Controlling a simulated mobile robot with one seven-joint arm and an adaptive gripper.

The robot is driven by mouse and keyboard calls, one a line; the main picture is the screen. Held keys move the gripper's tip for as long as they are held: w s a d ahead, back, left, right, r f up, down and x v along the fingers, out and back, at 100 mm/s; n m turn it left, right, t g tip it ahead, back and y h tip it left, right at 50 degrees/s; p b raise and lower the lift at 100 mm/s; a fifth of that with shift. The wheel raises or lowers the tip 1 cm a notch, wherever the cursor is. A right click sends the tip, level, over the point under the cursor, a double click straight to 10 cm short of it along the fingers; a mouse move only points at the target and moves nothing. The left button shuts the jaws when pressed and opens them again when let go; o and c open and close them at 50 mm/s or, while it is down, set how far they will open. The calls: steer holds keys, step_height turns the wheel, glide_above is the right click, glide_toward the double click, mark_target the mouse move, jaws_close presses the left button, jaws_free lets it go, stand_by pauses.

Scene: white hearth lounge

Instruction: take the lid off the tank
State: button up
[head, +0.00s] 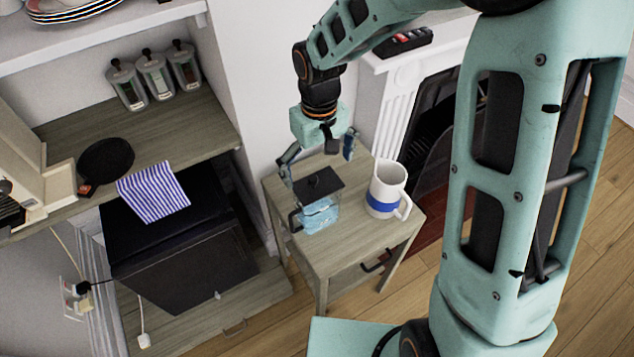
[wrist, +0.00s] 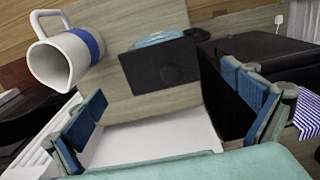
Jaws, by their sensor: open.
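The tank (head: 320,217) is a small clear container with light blue contents, standing on a small wooden side table (head: 352,238). Its flat black square lid (head: 320,184) lies on top. In the wrist view the lid (wrist: 163,64) shows as a dark square, with a bit of the blue tank (wrist: 158,39) beyond it. My gripper (head: 318,153) hangs above the lid, fingers spread, apart from it and holding nothing. In the wrist view the blue-padded fingers of my gripper (wrist: 170,102) are wide apart, with the lid between and beyond them.
A white mug with a blue band (head: 386,188) stands right of the tank on the table. A black cabinet (head: 185,240) with a striped cloth (head: 153,192) is at left. A shelf (head: 200,135) holds canisters (head: 155,75) and a black pan (head: 106,160). A white fireplace (head: 395,105) is behind.

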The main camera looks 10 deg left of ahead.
mark_target(318, 185)
steer(key=shift+f, duration=1.95)
steer(key=shift+c, duration=0.6)
